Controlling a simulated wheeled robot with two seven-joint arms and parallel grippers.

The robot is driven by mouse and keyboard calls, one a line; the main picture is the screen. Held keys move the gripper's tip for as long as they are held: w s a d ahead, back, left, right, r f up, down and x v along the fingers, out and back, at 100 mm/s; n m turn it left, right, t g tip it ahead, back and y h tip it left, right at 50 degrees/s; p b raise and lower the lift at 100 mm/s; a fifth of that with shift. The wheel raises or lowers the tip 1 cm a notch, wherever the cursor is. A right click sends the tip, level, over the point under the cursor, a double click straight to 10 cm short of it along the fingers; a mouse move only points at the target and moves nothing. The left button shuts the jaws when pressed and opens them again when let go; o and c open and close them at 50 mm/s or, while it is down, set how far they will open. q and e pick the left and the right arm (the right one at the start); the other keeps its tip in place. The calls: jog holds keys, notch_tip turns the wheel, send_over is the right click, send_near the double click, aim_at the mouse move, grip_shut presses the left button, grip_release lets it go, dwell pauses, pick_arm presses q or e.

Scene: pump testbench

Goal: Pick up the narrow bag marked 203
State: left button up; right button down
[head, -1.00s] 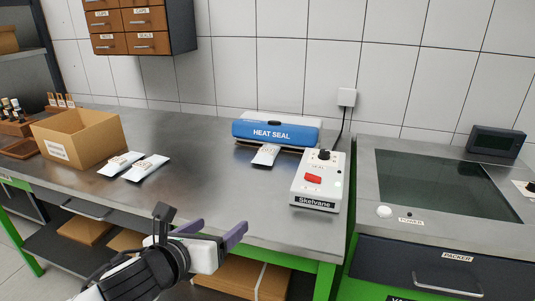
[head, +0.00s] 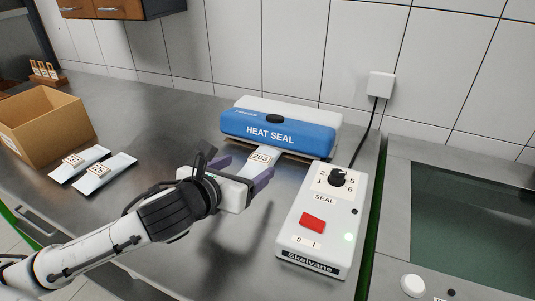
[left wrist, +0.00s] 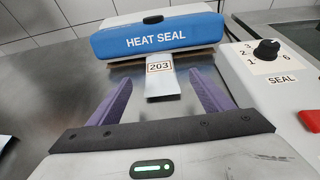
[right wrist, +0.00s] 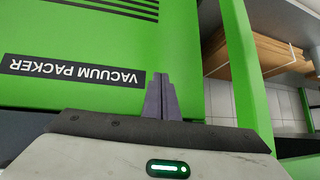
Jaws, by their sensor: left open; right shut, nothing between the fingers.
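The narrow bag marked 203 (head: 262,160) is pale silver with a white label. It sticks out from under the front of the blue heat sealer (head: 278,133), and its far end is hidden there. The bag also shows in the left wrist view (left wrist: 162,82), ahead of and between the spread purple fingers. My left gripper (head: 243,172) is open and empty, just in front of the bag, and hides part of it in the head view. My right gripper (right wrist: 161,97) is shut and empty, in front of the green vacuum packer (right wrist: 185,45).
The white control box (head: 325,215) with a dial and red switch stands close to the right of the bag. Two other labelled bags (head: 92,170) lie at left, beside a cardboard box (head: 48,125). The steel bench (head: 165,125) between is clear.

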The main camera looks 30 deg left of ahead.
aim_at(260, 160)
pick_arm(q)
jog(key=x, duration=0.3)
jog(key=shift+s, duration=0.1)
jog(key=x, duration=0.5)
jog(key=shift+f+b, duration=0.2)
jog(key=shift+b, duration=0.2)
jog(key=shift+w, duration=0.2)
jog(key=shift+a, duration=0.1)
jog(key=c, duration=1.2)
pick_arm(e)
jog(key=shift+s+a+f, duration=0.1)
jog(key=shift+s+f, duration=0.55)
jog(key=shift+s, duration=0.1)
